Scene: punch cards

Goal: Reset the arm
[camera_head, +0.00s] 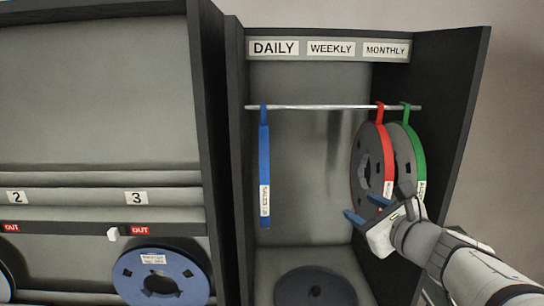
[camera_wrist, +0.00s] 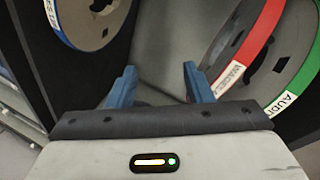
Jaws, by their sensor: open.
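My gripper (camera_head: 366,208) is in front of the right side of the open cabinet, low beside the hanging red-rimmed reel (camera_head: 357,165). In the wrist view its two blue fingers (camera_wrist: 159,86) stand apart with nothing between them. My arm reaches in from the lower right. The red-rimmed reel and a green-rimmed reel (camera_head: 419,150) hang close together at the right end of the rail, under the MONTHLY label. My gripper and wrist hide part of their lower edges. In the wrist view the red reel (camera_wrist: 245,40) and green reel (camera_wrist: 300,92) show at the right.
A blue-rimmed reel (camera_head: 264,170) hangs at the rail's (camera_head: 320,107) left end, under DAILY. A dark reel (camera_head: 315,288) is at the cabinet's bottom. The cabinet's right wall (camera_head: 440,130) stands close to my arm. A blue reel (camera_head: 190,285) is mounted at left below label 3.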

